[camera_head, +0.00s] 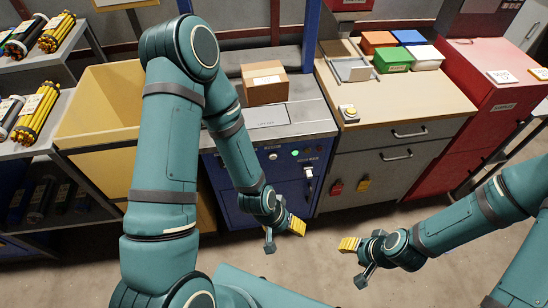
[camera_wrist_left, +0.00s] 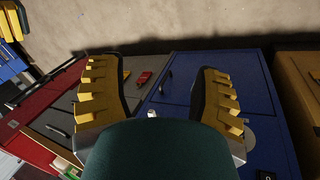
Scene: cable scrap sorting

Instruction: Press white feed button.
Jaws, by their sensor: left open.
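A small round white button (camera_head: 272,156) is on the front of the blue cabinet (camera_head: 262,188), left of a green lit button (camera_head: 295,152). A yellow box with a pale top button (camera_head: 348,112) stands on the wooden bench; I cannot tell from any label which is the feed button. My left gripper (camera_head: 290,228) is open and empty, low in front of the blue cabinet and below its buttons. In the left wrist view its fingers (camera_wrist_left: 158,70) are spread apart. My right gripper (camera_head: 350,246) is at the right, over the floor, apart from the cabinets; its opening is unclear.
A cardboard box (camera_head: 265,82) sits on the blue cabinet's top. A lever switch (camera_head: 308,172) is right of the buttons. The wooden bench (camera_head: 410,100) has coloured bins; a red cabinet (camera_head: 485,95) is beyond. A yellow bin (camera_head: 100,105) is left. Floor between the grippers is clear.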

